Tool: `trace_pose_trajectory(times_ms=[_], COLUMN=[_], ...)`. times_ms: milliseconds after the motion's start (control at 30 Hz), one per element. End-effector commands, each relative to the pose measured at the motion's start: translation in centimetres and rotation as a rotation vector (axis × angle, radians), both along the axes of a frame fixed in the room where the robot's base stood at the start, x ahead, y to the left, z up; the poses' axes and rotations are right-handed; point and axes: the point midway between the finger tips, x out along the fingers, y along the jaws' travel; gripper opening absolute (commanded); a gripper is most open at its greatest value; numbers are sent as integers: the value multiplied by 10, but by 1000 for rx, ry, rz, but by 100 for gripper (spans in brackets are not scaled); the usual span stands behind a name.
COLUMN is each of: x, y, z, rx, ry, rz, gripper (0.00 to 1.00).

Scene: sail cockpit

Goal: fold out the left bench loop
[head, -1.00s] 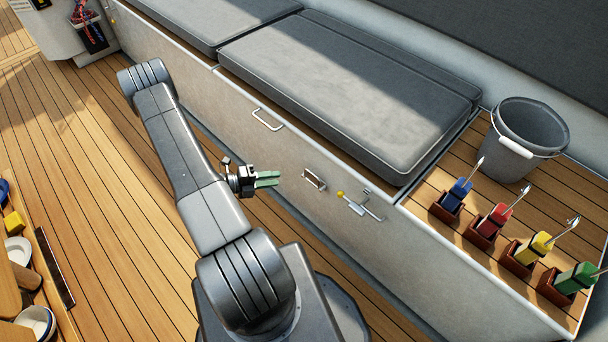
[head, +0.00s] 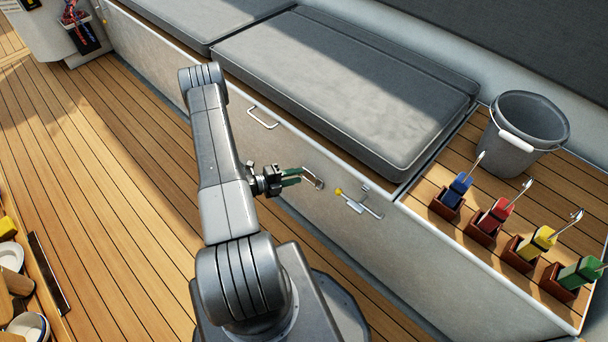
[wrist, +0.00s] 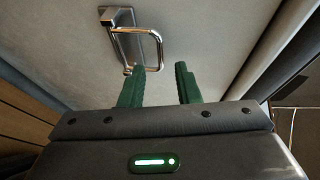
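The bench loop (wrist: 158,48) is a shiny metal ring on a small mounting plate on the pale bench front. In the head view the loop (head: 313,178) sits just beyond my fingertips. My gripper (head: 298,176) points right toward it with green fingers. In the wrist view my gripper (wrist: 160,72) is open, with a clear gap between the fingers. The left fingertip overlaps the lower end of the loop in that view; whether they touch I cannot tell. How far the loop stands out from the panel is also unclear.
A yellow-knobbed latch (head: 352,201) is right of the loop, and a white handle (head: 263,117) is up and left. Grey cushions (head: 345,85) top the bench. A grey bucket (head: 527,125) and several colored-handled tools in holders stand at right. Plank floor (head: 100,160) is open at left.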

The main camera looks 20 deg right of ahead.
Motion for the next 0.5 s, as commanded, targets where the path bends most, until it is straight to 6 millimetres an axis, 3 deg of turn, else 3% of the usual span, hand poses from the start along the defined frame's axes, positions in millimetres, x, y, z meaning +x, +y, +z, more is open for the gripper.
trace_pose_trajectory(times_ms=[200,500], x=[-1,0], y=[-27,-38], z=[-6,-7], rx=[1,0], ry=[-2,-1], rz=[-2,1], gripper=[30,30])
